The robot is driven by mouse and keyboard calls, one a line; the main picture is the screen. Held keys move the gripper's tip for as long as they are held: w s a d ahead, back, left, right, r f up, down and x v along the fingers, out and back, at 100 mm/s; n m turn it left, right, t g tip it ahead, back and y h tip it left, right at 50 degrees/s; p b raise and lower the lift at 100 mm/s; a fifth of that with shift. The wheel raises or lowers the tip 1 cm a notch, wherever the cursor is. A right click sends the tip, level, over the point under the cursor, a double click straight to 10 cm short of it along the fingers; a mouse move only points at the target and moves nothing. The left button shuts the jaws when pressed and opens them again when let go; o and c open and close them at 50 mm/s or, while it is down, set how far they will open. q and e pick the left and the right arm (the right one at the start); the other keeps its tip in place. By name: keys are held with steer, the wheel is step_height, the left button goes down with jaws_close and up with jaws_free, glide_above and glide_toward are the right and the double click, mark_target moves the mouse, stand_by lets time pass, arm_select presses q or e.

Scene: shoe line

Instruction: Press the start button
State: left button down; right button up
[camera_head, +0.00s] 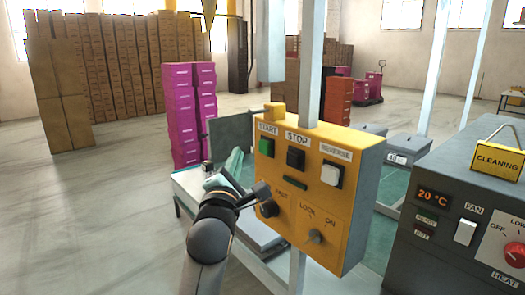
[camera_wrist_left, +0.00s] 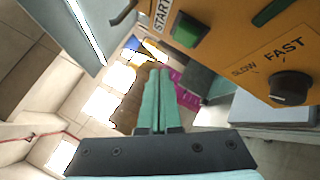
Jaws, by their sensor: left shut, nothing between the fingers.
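The yellow control box (camera_head: 345,215) is mounted on a post in the middle of the head view. Its green start button (camera_head: 265,147) sits under the START label at the left of the panel. The button also shows near the top of the left wrist view (camera_wrist_left: 188,31). My left gripper (camera_head: 236,160) has teal fingers, shut together and empty, a little left of and lower than the button. In the left wrist view the fingertips (camera_wrist_left: 158,74) are below the button in the picture and appear apart from it. My right gripper is not in view.
A black stop button (camera_head: 295,158) and a white button (camera_head: 331,175) sit right of the start button. The speed knob (camera_head: 268,208) is below, close to my left wrist. A grey heater unit (camera_head: 450,240) stands at right. Open floor lies left.

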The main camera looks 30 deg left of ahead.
mark_target(265, 147)
arm_select(q)
steer(key=shift+w+d+b, duration=0.1)
steer(key=shift+w+d, duration=0.15)
steer(key=shift+w, duration=0.35)
steer(key=shift+w+d+b, duration=0.1)
steer(key=shift+w+d, duration=0.15)
steer(key=shift+w, duration=0.4)
steer(key=shift+w+d+b, duration=0.1)
steer(key=shift+w+d, duration=0.15)
steer(key=shift+w, duration=0.35)
stand_by(0.6)
steer(key=shift+w+d+r, duration=0.1)
steer(key=shift+w+d, duration=0.1)
steer(key=shift+w, duration=0.2)
